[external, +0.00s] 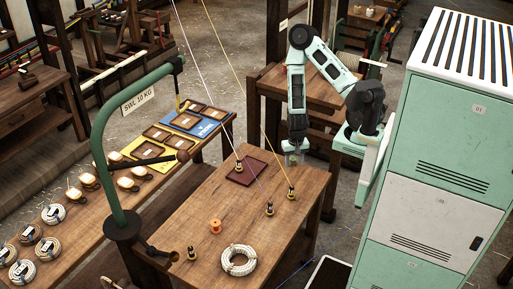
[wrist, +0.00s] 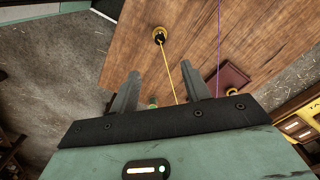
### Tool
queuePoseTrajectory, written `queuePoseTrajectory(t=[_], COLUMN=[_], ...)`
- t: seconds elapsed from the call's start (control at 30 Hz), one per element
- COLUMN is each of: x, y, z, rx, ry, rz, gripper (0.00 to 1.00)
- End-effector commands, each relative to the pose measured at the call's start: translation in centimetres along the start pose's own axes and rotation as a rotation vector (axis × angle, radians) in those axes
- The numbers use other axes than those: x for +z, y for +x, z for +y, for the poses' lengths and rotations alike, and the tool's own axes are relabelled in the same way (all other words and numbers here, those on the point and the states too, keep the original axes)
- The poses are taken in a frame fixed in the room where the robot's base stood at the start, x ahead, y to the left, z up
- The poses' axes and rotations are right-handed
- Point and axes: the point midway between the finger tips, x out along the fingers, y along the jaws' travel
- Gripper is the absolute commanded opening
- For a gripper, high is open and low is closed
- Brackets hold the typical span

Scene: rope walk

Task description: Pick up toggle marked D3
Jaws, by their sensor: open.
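Small black-and-yellow toggles stand on the wooden table: one at the right with a yellow cord (external: 291,193), one left of it (external: 269,209), one by the dark tray (external: 239,165) and one near the front left (external: 191,254). I cannot read D3 on any. My gripper (external: 292,160) hangs above the table's far right part, open and apart from the toggles. In the wrist view, a toggle with a yellow cord (wrist: 160,36) lies beyond my open fingertips (wrist: 160,74). A small green-and-yellow thing (wrist: 153,102) shows between the fingers, partly hidden by my gripper housing.
The wooden table (external: 190,215) also bears a dark red tray (external: 247,170), an orange spool (external: 215,226) and a white rope coil (external: 238,260). A purple cord (wrist: 218,50) and a yellow cord (wrist: 169,70) cross the space. A green post (external: 100,150) stands left; a green cabinet (external: 436,140) right.

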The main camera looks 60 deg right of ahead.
Motion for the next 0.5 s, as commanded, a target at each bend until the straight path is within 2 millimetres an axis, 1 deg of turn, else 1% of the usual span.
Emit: queuePoseTrajectory(t=[0.2, 0.43, 0.5], x=[0.0, 0.0, 0.1], y=[3.1, 6.1, 7.3], z=[0.1, 0.1, 0.1], rx=[0.004, 0.003, 0.004], ry=[0.004, 0.003, 0.005], rz=[-0.001, -0.002, -0.005], gripper=[0.47, 0.47, 0.47])
